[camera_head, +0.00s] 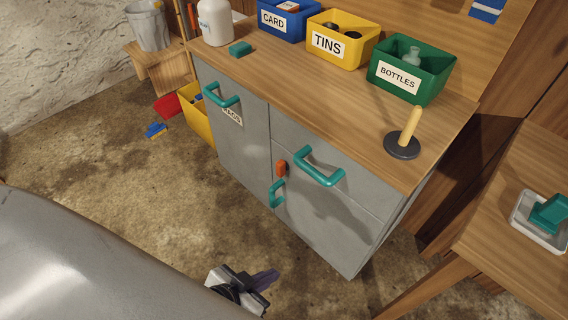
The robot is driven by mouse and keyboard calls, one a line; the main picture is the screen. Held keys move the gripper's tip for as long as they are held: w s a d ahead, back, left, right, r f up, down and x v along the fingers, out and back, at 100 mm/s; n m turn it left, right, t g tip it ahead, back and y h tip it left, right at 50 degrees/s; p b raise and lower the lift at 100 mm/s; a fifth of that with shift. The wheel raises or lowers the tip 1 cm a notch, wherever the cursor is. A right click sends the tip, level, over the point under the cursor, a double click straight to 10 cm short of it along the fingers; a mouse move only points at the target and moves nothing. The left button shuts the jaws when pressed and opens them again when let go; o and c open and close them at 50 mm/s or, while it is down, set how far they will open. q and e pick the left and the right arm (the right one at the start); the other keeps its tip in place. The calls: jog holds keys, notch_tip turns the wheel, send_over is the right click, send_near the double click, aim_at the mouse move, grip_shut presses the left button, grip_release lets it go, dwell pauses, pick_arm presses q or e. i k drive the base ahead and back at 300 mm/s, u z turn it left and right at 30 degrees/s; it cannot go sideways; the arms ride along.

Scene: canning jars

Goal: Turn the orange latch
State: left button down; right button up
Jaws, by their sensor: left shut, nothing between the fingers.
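The orange latch (281,168) is a small upright piece on the front of the grey cabinet (240,140), near the seam between the left door and the right-hand fronts. A teal handle (277,194) sits just below it, and another teal handle (320,167) is to its right on the drawer front. My left gripper (266,278) is at the bottom of the view, shut and empty. It is in front of the cabinet, well apart from the latch. My right gripper is not in view.
On the wooden top stand the blue CARD bin (281,22), yellow TINS bin (341,42), green BOTTLES bin (409,72) and a plunger-like tool (403,143). A wooden table (500,250) stands at right. Bare floor (130,190) lies left of the cabinet.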

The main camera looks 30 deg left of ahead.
aim_at(282, 166)
jog(key=z, duration=2.9)
jog(key=k, duration=2.45)
jog(key=u, duration=2.75)
jog(key=i, duration=0.45)
jog(key=z, duration=0.05)
